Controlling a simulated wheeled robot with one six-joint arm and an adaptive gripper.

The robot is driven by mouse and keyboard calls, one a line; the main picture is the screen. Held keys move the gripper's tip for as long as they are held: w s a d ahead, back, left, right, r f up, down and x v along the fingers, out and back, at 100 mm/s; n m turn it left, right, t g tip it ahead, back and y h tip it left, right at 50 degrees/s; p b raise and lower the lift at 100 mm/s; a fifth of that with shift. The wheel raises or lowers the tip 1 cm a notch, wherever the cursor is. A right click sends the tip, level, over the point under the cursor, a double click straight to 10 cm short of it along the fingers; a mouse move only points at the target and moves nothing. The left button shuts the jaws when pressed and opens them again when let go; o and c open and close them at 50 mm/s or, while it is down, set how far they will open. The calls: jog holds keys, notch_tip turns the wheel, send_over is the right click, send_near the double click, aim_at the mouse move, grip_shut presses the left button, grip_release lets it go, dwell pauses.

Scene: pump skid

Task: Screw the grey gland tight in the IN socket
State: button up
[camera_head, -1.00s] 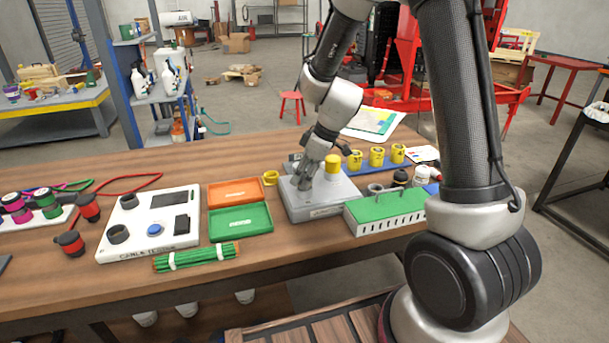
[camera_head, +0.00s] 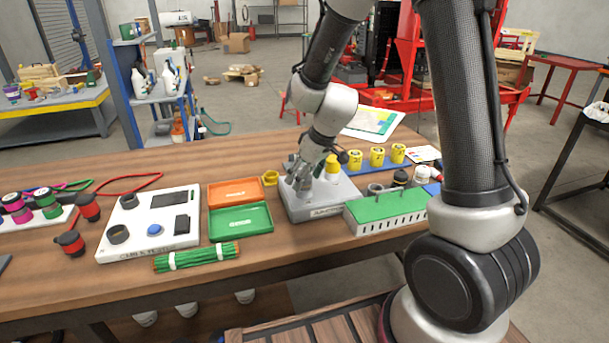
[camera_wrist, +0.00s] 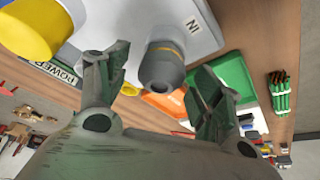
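The grey gland (camera_wrist: 163,66) stands in the pale grey junction box beside the IN label (camera_wrist: 193,24) in the wrist view. A thin yellowish band shows around it. How deep it sits cannot be told. My gripper (camera_wrist: 155,85) is open; its two fingers are spread on either side of the gland with visible gaps, and I see no contact. In the head view my gripper (camera_head: 302,182) is over the box (camera_head: 322,208) and largely hides the gland. A yellow gland (camera_head: 332,165) stands on the same box, also in the wrist view (camera_wrist: 30,25).
An orange tray (camera_head: 235,192) and a green tray (camera_head: 240,220) lie left of the box. A green-topped rack (camera_head: 385,208) stands close at its right. A yellow nut (camera_head: 270,178) lies behind left. Numbered yellow cups (camera_head: 377,157) stand behind right.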

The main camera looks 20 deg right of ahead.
dwell(0.4)
jog(key=n+g+y, duration=0.1)
jog(key=n, duration=0.2)
jog(key=shift+n, duration=0.4)
jog(key=n+g, duration=0.1)
jog(key=n, duration=0.1)
jog(key=n+g+y, duration=0.1)
jog(key=n, duration=0.2)
jog(key=c, duration=1.1)
jog(key=m+t, duration=0.1)
jog(key=m, duration=0.1)
jog(key=shift+m+h, duration=0.3)
jog(key=shift+m, duration=0.1)
jog(key=m, duration=0.2)
jog(key=m+t+h, duration=0.1)
jog(key=m, duration=0.1)
jog(key=shift+s+t, duration=0.1)
jog(key=shift+t, duration=0.2)
jog(key=shift+m, duration=1)
jog(key=o, duration=1.1)
